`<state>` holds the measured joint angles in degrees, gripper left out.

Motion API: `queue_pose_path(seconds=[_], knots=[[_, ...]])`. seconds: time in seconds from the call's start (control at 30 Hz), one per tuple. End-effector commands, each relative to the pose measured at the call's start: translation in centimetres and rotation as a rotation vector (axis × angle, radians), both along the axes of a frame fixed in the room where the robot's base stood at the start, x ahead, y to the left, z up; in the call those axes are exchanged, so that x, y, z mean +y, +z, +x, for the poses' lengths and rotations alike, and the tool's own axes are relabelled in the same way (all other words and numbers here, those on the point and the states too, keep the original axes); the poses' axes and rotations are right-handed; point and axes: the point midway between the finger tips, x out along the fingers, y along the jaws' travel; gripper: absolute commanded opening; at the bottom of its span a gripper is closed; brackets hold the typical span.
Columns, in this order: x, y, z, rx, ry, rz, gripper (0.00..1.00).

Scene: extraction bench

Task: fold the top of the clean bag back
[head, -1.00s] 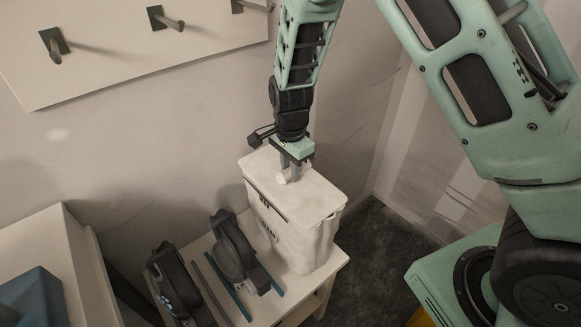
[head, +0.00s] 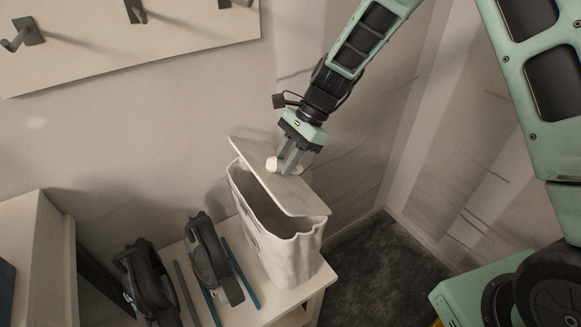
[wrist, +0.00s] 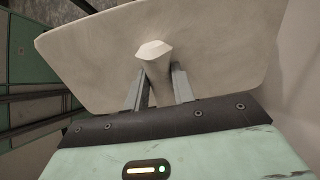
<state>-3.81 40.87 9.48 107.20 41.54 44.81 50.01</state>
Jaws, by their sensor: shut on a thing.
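The clean bag (head: 285,252) is a white, box-shaped bag standing upright on a small table. In the wrist view the knob (wrist: 153,50) stands between the two fingers. The bottom of the bag's inside is hidden.
Two dark clamp-like devices (head: 213,262) (head: 146,283) with blue strips stand on the table (head: 285,300) left of the bag. A wall with a peg board (head: 90,40) rises behind. Dark floor (head: 385,260) lies open to the right.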

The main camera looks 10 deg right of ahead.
Motion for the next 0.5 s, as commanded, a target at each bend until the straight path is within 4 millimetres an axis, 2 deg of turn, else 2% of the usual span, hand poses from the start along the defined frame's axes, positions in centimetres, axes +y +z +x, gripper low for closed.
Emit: queue_pose_path(seconds=[0.5], knots=[[-3.7, 0.5, 1.2, 0.155, -0.004, 0.47, 0.0]])
